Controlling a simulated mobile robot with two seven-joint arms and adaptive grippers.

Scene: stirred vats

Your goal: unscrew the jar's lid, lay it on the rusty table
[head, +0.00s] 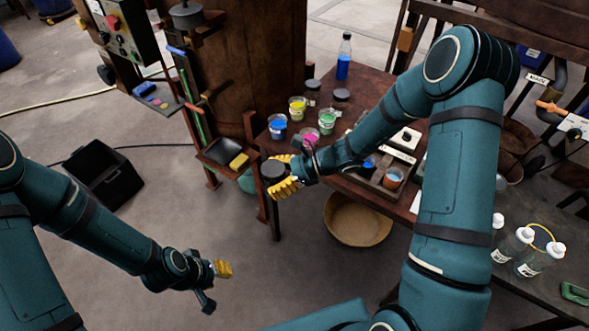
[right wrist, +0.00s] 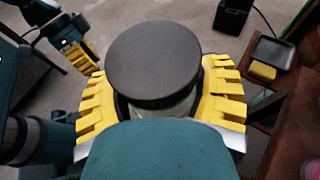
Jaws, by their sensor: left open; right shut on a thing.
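The jar has a wide dark lid (right wrist: 153,62), which sits on top of it; a strip of its pale glass side (right wrist: 178,105) shows below the lid. My right gripper (head: 279,180) is shut around the jar and holds it off the near left edge of the rusty table (head: 372,88), over the floor. The lid also shows in the head view (head: 272,170). My left gripper (head: 216,283) is open and empty, low over the floor at lower left, apart from the jar. It also shows at upper left in the right wrist view (right wrist: 76,45).
Paint cups (head: 277,126), dark-lidded jars (head: 341,96) and a blue bottle (head: 344,58) stand on the table. A tray (head: 222,151) with a yellow sponge is beside the vat. A round basket (head: 357,220) and a black crate (head: 103,176) are on the floor.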

